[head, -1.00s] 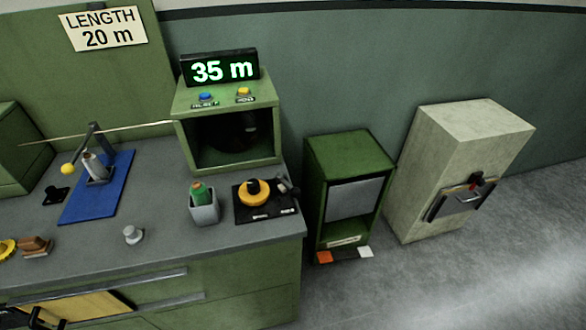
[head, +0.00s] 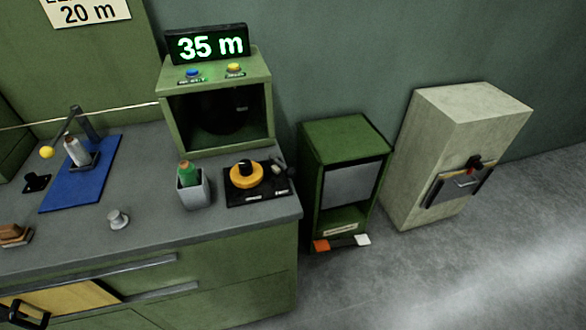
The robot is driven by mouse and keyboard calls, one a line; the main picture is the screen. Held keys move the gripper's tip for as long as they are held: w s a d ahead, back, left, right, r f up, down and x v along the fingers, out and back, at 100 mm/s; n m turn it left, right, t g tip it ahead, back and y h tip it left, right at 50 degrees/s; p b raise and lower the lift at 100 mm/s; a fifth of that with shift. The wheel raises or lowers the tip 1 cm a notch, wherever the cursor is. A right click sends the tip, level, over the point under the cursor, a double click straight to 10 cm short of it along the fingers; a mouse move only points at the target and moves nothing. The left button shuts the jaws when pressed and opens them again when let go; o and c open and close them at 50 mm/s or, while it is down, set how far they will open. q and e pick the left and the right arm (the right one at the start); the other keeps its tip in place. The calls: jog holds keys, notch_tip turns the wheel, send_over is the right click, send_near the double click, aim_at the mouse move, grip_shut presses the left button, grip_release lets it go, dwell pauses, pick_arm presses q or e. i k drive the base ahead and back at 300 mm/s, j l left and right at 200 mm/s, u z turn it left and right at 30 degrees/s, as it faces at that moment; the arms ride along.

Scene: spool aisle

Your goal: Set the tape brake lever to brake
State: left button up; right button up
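A black lever arm (head: 68,124) with a yellow ball at its end (head: 47,152) slopes down to the left from a post on the blue mat (head: 100,179), on the counter's left part. A grey-white spool (head: 77,151) stands beside it. Another small dark lever or knob (head: 278,166) sits on the black plate by the yellow dial (head: 246,176). I cannot read the labels, so I cannot tell which is the tape brake lever or its setting.
A green housing (head: 262,105) with a display reading 35 m (head: 208,46) stands at the counter's back. A cup with a green spool (head: 191,190) and a small grey knob (head: 118,219) are in front.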

aim_at(291, 172)
jog(key=i+l, duration=0.1)
jog(key=l, duration=0.3)
jog(key=i+l, duration=0.1)
jog(key=l, duration=0.35)
jog(key=i+l, duration=0.1)
jog(key=l, duration=0.3)
jog(key=i+l+u, duration=0.1)
jog(key=l, duration=0.35)
